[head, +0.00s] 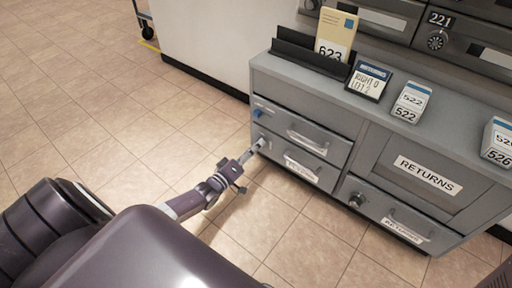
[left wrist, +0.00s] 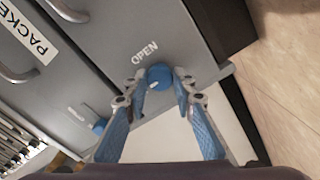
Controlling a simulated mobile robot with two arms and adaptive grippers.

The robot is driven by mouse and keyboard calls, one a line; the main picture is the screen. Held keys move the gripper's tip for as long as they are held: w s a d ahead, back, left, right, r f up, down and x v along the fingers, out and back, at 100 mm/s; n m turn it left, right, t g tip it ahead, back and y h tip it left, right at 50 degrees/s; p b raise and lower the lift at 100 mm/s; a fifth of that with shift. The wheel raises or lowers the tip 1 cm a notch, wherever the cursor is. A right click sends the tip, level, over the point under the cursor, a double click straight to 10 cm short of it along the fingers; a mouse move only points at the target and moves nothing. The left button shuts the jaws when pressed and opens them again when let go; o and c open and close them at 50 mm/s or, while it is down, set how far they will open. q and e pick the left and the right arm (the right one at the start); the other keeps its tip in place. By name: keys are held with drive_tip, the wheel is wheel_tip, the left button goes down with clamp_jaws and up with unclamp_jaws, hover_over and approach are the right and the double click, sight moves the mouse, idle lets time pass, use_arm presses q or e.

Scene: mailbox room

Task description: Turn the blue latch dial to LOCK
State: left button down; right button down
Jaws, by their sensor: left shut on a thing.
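The blue latch dial (left wrist: 160,77) is on the grey cabinet front, between my fingertips in the left wrist view. The word OPEN is printed beside it; no LOCK label can be read. A pale mark shows on the dial's lower left edge. My left gripper (left wrist: 156,84) is shut on this dial, one finger on each side. In the head view, the left gripper (head: 262,144) reaches the left end of the lower drawer and hides most of the dial there. A second blue dial (head: 257,113) sits on the drawer above, and it also shows in the left wrist view (left wrist: 98,126). My right gripper is not in view.
The grey cabinet (head: 357,135) has drawers with bar handles, one handle (head: 302,165) near the left gripper. A RETURNS door (head: 425,175) and a dark knob (head: 356,200) are to the right. Cards stand on top. The tiled floor at left is clear.

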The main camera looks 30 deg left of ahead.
use_arm(q)
drive_tip(key=c, duration=1.6)
unclamp_jaws()
drive_tip(key=s+a, duration=0.1)
drive_tip(key=s, duration=1.1)
drive_tip(key=shift+d, duration=0.1)
